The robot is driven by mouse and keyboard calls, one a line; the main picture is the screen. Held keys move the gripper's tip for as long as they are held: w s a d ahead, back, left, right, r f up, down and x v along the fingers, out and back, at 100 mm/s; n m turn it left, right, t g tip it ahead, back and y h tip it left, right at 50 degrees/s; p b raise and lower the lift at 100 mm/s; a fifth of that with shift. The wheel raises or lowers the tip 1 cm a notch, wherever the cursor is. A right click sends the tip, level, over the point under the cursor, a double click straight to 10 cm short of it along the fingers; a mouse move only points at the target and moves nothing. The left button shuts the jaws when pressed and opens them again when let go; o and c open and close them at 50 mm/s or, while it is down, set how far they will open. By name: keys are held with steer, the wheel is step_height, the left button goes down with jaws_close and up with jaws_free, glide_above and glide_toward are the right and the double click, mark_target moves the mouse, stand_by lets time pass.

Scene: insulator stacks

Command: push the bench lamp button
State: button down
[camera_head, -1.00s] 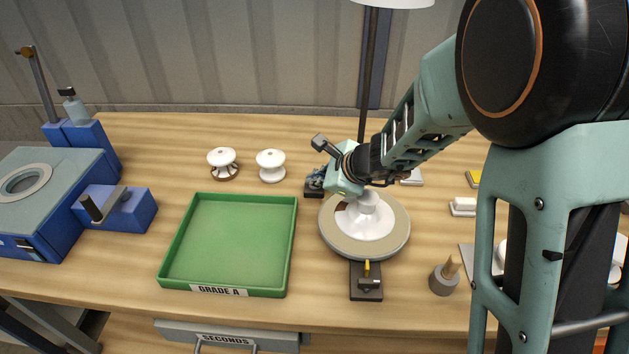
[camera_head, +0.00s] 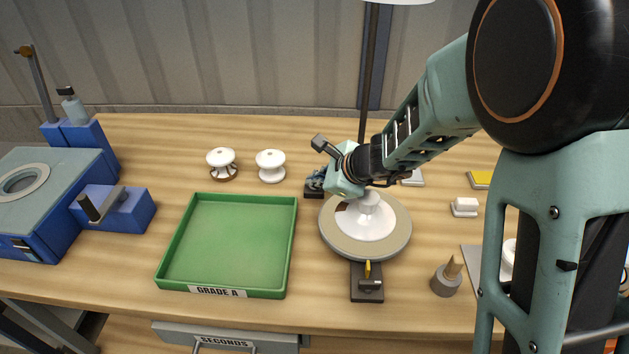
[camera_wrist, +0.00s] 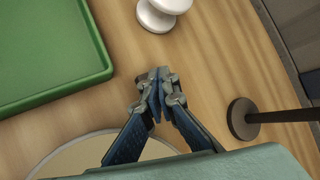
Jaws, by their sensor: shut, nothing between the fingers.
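The bench lamp stands behind my arm; its dark pole (camera_head: 367,80) and part of its white shade (camera_head: 405,2) show in the head view. Its round dark base (camera_wrist: 241,119) is at the right in the wrist view. My gripper (camera_head: 316,180) points down there, shut and empty. Its closed fingertips (camera_wrist: 158,88) are also in the wrist view and hide what lies directly under them.
A green tray (camera_head: 292,245) lies left of my gripper. Two white insulators (camera_head: 222,160) (camera_head: 270,163) stand behind the tray. A round turntable (camera_head: 345,246) with a white insulator (camera_head: 372,222) is close below my wrist. Bare wood lies between tray and turntable.

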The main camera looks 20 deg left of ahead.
steer(key=shift+r+p, duration=2.3)
steer(key=shift+r, duration=0.75)
